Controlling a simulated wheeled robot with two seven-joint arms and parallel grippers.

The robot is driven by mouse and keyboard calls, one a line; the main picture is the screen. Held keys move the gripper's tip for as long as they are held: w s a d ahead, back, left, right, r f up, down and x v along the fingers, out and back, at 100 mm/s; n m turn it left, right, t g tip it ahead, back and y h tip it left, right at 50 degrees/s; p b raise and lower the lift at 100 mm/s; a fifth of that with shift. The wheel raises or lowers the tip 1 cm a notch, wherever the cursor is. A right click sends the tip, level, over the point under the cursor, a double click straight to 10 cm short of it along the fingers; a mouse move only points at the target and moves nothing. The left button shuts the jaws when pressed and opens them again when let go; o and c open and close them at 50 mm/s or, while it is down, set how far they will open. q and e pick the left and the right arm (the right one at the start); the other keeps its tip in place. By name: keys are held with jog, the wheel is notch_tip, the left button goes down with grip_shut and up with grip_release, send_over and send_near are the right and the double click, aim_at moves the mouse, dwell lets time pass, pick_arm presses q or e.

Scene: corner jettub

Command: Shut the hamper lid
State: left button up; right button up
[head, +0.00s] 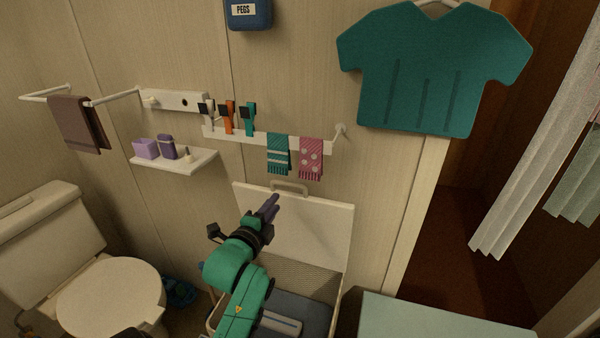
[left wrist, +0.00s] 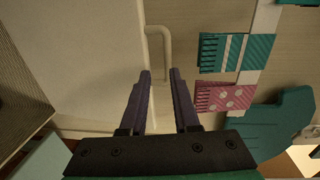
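The hamper (head: 337,292) stands low against the wall, with dark folded cloth (head: 300,312) inside it. Its white lid (head: 325,220) is raised open, leaning back near the wall. A beige loop handle (head: 289,187) sits at the lid's upper edge. My left gripper (head: 272,204) is in front of the lid, a little below the handle in the head view. In the left wrist view, the two dark fingers (left wrist: 160,75) are apart with nothing between them. The lid (left wrist: 85,60) and handle (left wrist: 160,50) show beyond the fingertips. My right gripper is not in view.
A rail with two small towels (head: 279,153) and several hanging items is above the lid. A teal shirt (head: 430,70) hangs at upper right. A toilet (head: 110,295) stands left of the hamper. A pale green surface (head: 420,318) is at its right.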

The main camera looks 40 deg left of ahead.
aim_at(285, 184)
pick_arm(q)
jog(key=x, duration=0.3)
jog(key=r+p+x, duration=0.1)
jog(key=x, duration=0.5)
jog(key=shift+w+r+p, duration=0.15)
jog(key=shift+r+p, duration=0.05)
jog(key=shift+p, duration=0.2)
jog(key=x, duration=0.3)
jog(key=shift+w+a, duration=0.15)
jog(key=shift+w, duration=0.15)
jog(key=shift+f, duration=0.1)
grip_shut()
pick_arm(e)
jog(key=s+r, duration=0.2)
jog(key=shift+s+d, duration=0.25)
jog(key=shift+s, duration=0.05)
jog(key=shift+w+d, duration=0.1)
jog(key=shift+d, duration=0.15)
